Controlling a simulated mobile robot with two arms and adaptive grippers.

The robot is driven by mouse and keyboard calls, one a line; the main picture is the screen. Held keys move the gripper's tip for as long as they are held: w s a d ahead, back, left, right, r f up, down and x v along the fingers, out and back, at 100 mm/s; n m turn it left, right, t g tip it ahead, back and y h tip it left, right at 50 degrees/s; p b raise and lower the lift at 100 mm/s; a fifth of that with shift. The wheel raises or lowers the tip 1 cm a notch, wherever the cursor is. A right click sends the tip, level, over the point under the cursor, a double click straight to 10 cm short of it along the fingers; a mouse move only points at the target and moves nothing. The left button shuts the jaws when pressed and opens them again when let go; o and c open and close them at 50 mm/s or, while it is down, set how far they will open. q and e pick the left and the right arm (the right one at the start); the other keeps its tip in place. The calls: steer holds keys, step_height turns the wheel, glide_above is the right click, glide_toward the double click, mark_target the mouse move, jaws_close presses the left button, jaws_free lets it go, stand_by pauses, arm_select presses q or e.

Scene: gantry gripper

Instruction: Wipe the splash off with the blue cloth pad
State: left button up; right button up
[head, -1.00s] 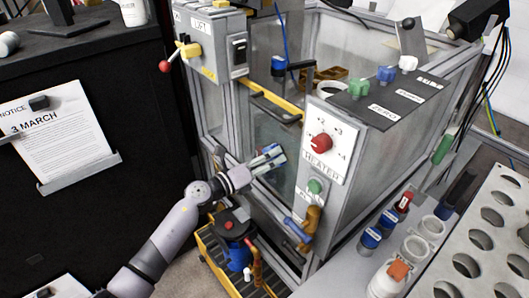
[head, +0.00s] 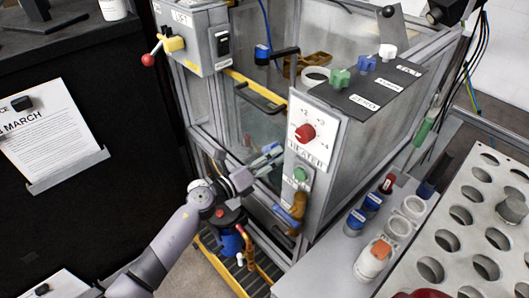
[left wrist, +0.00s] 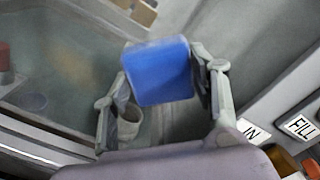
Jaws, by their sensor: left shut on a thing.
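My left gripper (head: 265,160) is at the front of the gantry cell, before the clear front panel (head: 262,125) and left of the heater box. It is shut on the blue cloth pad (left wrist: 158,70), which sits between the two fingers in the left wrist view, with the gripper (left wrist: 165,88) below it. In the head view only a small part of the pad shows between the fingertips. Whether the pad touches the panel I cannot tell. I cannot clearly make out the splash; the pad and gripper cover part of the panel. My right gripper is out of view.
The heater box (head: 312,135) with its red knob stands right of my gripper. Below are a blue-and-red item (head: 230,238) and a yellow-edged tray (head: 225,265). Bottles and a holed rack (head: 465,235) fill the right.

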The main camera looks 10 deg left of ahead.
arm_select(q)
steer(key=shift+s+d+p, duration=0.3)
steer(key=shift+s+d, duration=0.4)
steer(key=shift+d, duration=0.2)
steer(key=shift+a, duration=0.1)
steer(key=v, duration=0.6)
